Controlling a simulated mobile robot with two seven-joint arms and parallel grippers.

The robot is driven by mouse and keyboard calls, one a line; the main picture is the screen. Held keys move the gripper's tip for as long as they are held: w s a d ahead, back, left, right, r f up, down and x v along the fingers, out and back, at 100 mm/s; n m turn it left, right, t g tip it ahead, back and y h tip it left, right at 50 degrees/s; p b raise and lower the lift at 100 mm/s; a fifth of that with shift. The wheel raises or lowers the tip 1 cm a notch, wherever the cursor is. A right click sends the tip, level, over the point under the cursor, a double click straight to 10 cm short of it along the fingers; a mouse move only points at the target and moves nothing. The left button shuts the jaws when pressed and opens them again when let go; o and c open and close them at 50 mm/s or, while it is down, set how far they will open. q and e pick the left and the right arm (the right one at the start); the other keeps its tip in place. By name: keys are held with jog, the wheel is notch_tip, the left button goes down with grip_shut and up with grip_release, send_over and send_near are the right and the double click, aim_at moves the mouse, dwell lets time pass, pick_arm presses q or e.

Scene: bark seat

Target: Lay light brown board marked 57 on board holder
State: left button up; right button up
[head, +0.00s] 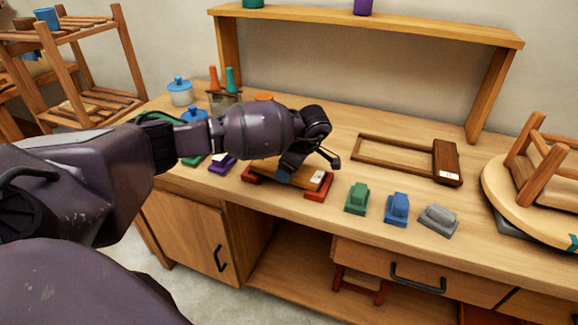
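A light brown board (308,182) with a small white label near its right end lies across the red board holder (320,187) on the workbench. The number on the label is too small to read. The holder's red ends show at both sides of the board, and the board looks flat between them. My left gripper (310,170) is just above the board, with its dark fingers spread apart. The arm and gripper hide part of the board's far side, and I cannot tell whether a finger touches it. My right gripper is not in view.
Green (357,198), blue (397,208) and grey (438,219) blocks stand along the front edge, right of the holder. A wooden frame with a dark labelled board (447,162) lies behind them. An upturned stool (540,185) is at right. A raised shelf (370,24) spans the back.

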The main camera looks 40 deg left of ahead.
pick_arm(q)
jog(key=shift+s+d+f, duration=0.15)
jog(key=shift+s+f, duration=0.15)
jog(key=shift+f, duration=0.35)
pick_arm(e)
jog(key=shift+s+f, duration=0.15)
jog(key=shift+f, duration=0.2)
pick_arm(q)
jog(key=o, duration=1.1)
jog(key=shift+w, duration=0.2)
jog(key=shift+r, duration=0.25)
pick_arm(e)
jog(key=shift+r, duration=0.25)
pick_arm(q)
jog(key=shift+r, duration=0.15)
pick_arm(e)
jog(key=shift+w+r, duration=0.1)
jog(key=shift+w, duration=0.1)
pick_arm(q)
jog(key=shift+w+r+p, duration=0.1)
jog(key=shift+r+p, duration=0.7)
jog(key=shift+r, duration=0.85)
jog(key=shift+r+p, duration=0.8)
jog(key=shift+r, duration=1.05)
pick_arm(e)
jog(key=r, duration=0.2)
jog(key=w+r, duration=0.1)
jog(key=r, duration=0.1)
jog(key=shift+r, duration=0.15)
